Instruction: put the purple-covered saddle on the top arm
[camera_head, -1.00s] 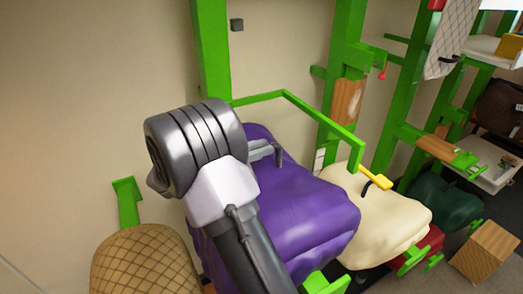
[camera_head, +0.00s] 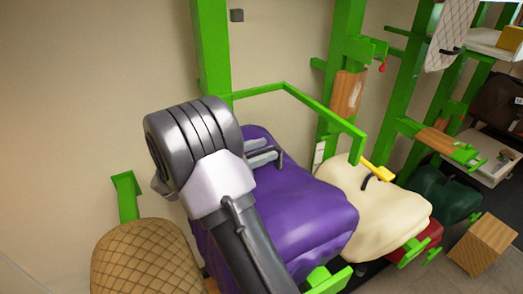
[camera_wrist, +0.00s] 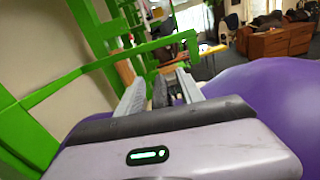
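The purple-covered saddle (camera_head: 300,215) sits low in the middle of the head view, beside the cream-covered one, and its purple side also fills the right of the wrist view (camera_wrist: 270,90). My gripper (camera_head: 280,157) is over its upper back part, with two separate fingers pointing right. In the wrist view my gripper (camera_wrist: 160,78) has a gap between the fingers, and a dark piece (camera_wrist: 160,92) shows in it; I cannot tell whether they touch it. A bare wood-padded arm (camera_head: 348,95) stands up and right on a green post; I cannot tell whether it is the top arm.
A bent green rail (camera_head: 325,115) runs just above and behind the saddle. A cream-covered saddle (camera_head: 375,210) with a yellow bar (camera_head: 376,173) is close on the right. A tan quilted cover (camera_head: 147,262) is at lower left. A wooden block (camera_head: 485,245) stands at lower right.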

